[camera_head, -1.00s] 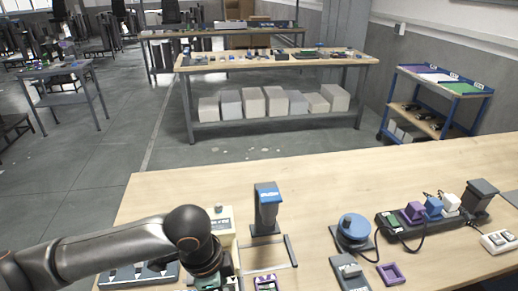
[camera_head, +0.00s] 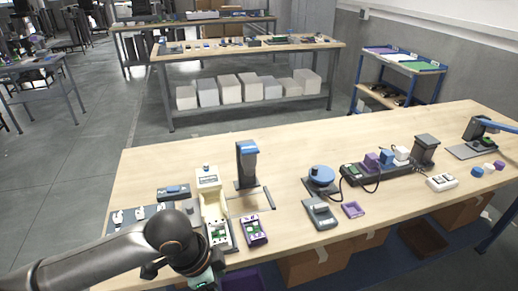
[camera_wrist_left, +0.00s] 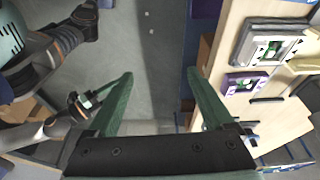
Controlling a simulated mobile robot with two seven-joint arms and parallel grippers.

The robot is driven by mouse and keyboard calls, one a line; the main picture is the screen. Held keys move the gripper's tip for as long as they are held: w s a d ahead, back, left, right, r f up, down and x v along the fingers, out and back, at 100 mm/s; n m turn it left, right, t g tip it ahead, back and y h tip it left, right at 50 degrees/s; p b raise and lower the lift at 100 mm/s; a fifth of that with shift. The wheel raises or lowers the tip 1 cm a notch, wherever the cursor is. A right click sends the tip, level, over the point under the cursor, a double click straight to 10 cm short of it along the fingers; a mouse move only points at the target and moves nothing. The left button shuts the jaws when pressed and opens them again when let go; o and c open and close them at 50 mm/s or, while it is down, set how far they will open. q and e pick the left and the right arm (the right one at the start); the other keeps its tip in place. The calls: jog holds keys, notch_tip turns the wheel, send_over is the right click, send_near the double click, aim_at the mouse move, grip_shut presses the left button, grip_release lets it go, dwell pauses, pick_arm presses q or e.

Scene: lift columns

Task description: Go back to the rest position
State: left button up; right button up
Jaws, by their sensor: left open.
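My left gripper (camera_head: 203,281) is at the lower edge of the head view, in front of the table's near left side. It also shows in the left wrist view (camera_wrist_left: 160,84), where its two green fingers are wide apart with only floor between them. It holds nothing. No right arm shows in the head view.
The wooden table (camera_head: 290,160) bears a purple-framed device (camera_head: 254,230), a blue round device (camera_head: 321,176), a blue-topped stand (camera_head: 246,164) and a power strip (camera_head: 385,172). Cardboard boxes (camera_head: 315,263) stand beneath it. Open floor (camera_wrist_left: 155,50) lies under the left gripper.

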pick_arm(q)
jog(key=w+d+f+n+t+h, duration=0.3)
jog(key=d+f+n+t+h, duration=0.2)
jog(key=d+f+n, duration=0.15)
jog(key=s+a+f+n+t+y, duration=0.1)
jog(key=s+a+f+n+y, duration=0.1)
jog(key=s+a+f, duration=0.3)
jog(key=s+a+f+n+t+y, duration=0.2)
jog(key=s+a+f+n+y, duration=0.1)
jog(key=s+a+f, duration=0.3)
jog(key=a+f+n, duration=0.1)
jog(key=a+f, duration=0.1)
jog(key=a, duration=0.2)
jog(key=shift+a+y, duration=0.3)
jog(key=shift+a, duration=0.1)
pick_arm(e)
jog(key=shift+w, duration=0.4)
